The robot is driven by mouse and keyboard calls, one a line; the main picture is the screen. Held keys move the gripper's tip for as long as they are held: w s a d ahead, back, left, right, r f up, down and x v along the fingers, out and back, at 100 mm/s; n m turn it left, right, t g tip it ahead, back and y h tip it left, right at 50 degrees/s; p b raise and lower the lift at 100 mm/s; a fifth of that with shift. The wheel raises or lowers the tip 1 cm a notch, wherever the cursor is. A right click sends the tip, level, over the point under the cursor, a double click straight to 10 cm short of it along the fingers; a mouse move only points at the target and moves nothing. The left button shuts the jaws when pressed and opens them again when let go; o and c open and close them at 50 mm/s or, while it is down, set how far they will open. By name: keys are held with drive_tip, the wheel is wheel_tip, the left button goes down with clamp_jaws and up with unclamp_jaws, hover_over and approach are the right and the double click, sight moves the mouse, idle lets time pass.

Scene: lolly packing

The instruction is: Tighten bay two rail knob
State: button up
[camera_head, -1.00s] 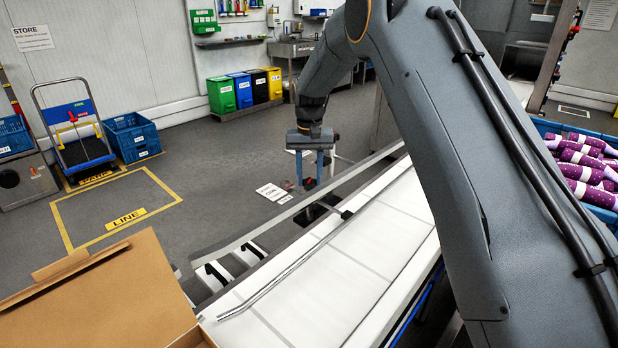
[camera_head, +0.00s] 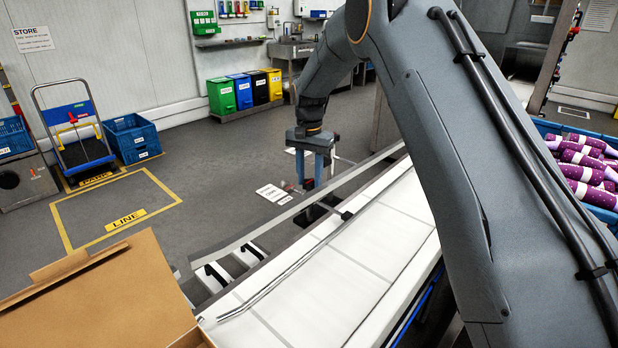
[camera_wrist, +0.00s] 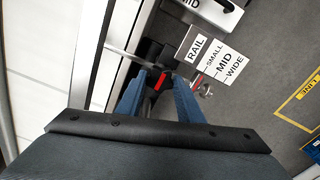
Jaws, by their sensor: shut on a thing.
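My gripper (camera_head: 314,186) reaches down beside the far edge of the white conveyor (camera_head: 345,280). In the wrist view its two blue-grey fingers (camera_wrist: 160,84) are shut on a dark knob with a red mark (camera_wrist: 159,80). Most of the knob is hidden between the fingers. A label reading RAIL, SMALL, MID, WIDE (camera_wrist: 221,62) is just beyond the right finger. A small metal and red part (camera_wrist: 204,88) is beside that finger, below the label. A thin silver guide rail (camera_head: 279,281) lies along the conveyor. Whether the knob is tight cannot be seen.
An open cardboard box (camera_head: 95,295) is at the lower left. A blue crate of purple-wrapped lollies (camera_head: 607,209) is at the right. A trolley (camera_head: 79,150) and coloured bins (camera_head: 221,96) are at the back. The floor at left centre is clear.

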sight(309, 181)
drive_tip(key=o, duration=1.1)
drive_tip(key=shift+c, duration=0.2)
drive_tip(key=shift+r+b, duration=0.95)
drive_tip(key=shift+r, duration=3)
